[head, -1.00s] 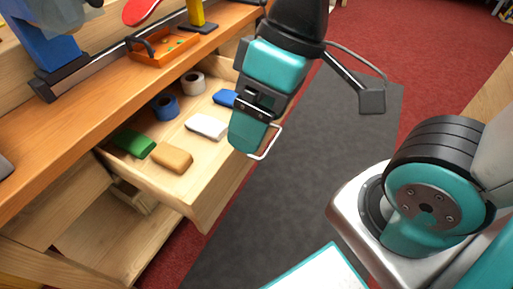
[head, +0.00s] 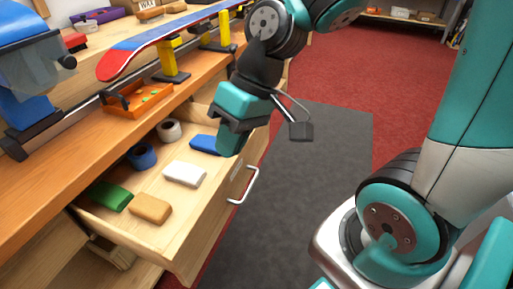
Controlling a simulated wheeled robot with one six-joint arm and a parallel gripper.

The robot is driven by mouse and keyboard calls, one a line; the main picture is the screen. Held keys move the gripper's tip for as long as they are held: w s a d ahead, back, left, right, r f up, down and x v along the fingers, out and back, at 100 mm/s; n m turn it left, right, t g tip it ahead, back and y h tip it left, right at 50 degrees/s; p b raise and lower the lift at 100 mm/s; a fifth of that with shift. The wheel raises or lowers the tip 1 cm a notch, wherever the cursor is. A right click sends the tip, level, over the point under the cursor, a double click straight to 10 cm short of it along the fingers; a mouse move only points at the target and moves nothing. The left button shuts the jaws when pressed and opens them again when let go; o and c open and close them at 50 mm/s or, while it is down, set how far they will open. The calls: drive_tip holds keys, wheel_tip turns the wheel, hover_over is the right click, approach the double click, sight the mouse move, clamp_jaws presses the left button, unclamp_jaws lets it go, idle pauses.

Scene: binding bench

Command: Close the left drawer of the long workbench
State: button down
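The drawer (head: 205,217) of the long workbench (head: 60,165) stands pulled out, with a metal bar handle (head: 247,186) on its front. Inside lie a green block (head: 111,196), a tan block (head: 150,208), a white block (head: 184,173), a blue block (head: 206,143), a blue tape roll (head: 142,156) and a grey-white tape roll (head: 169,130). My gripper (head: 232,140) hangs over the far end of the drawer, near its front panel and apart from the handle. Its fingertips are seen from the side, so its opening is not clear.
On the benchtop are an orange tray (head: 137,100), a red and blue board (head: 165,42) on yellow stands (head: 171,62), and a blue machine (head: 35,85). A dark grey mat (head: 300,200) on the red carpet (head: 370,75) leaves open floor in front of the drawer.

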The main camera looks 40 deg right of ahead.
drive_tip(key=w+d+f+m+t+y+p, duration=0.1)
drive_tip(key=w+d+f+m+t, duration=0.15)
drive_tip(key=w+d+m, duration=0.45)
drive_tip(key=m+t+h+p, duration=0.1)
drive_tip(key=m+t+p, duration=0.1)
drive_tip(key=m+t, duration=0.45)
approach(261, 139)
drive_tip(key=shift+m+g, duration=0.75)
drive_tip(key=shift+g, duration=0.05)
drive_tip(key=x, duration=0.5)
drive_tip(key=shift+w+a+r, duration=0.1)
drive_tip(key=shift+w+a, duration=0.15)
drive_tip(key=shift+w, duration=0.2)
drive_tip(key=shift+w+a, duration=0.2)
drive_tip(key=shift+w, duration=0.25)
